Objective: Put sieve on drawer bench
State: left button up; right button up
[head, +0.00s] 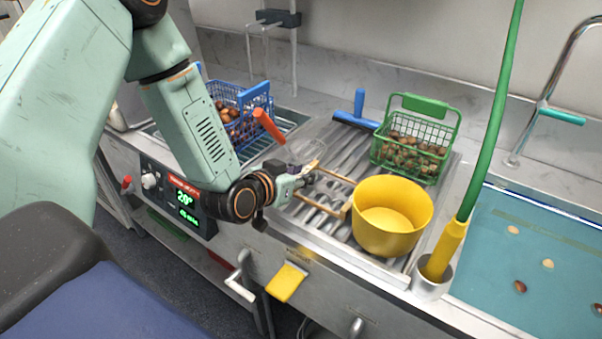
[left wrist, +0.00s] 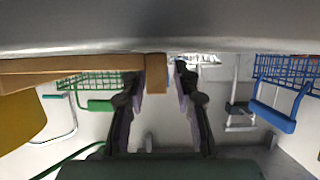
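A wooden frame (head: 322,209), which I take to be the sieve, lies flat on the ribbed metal top beside the yellow bowl; I cannot make out its mesh. In the left wrist view its wooden bar (left wrist: 70,66) runs in from the left and ends in a short block (left wrist: 156,84). My left gripper (head: 311,177) is at the frame's left side. In the left wrist view the fingers of my left gripper (left wrist: 161,76) stand apart, with the block between them and a gap on the right. The metal bench (head: 325,284) has front handles. My right gripper is not in view.
A yellow bowl (head: 391,222) stands right of the frame. Green (head: 433,108) and blue (head: 262,91) baskets hold chestnuts. A blue-handled tool (head: 358,106), an orange handle (head: 268,125) and a green hose (head: 489,128) are nearby. A water basin (head: 545,240) is at right.

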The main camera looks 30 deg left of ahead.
pick_arm(q)
jog(key=shift+s+d+r, duration=0.1)
jog(key=shift+s+r, duration=0.1)
jog(key=shift+s, duration=0.05)
jog(key=shift+w+r, duration=0.15)
jog(key=shift+r, duration=0.05)
jog(key=p+v, duration=0.3)
jog(key=v, duration=0.4)
jog(key=shift+s+r+p, duration=0.1)
jog(key=shift+s+p, duration=0.2)
jog(key=p+v, duration=0.3)
jog(key=v, duration=0.1)
jog(key=shift+s, duration=0.15)
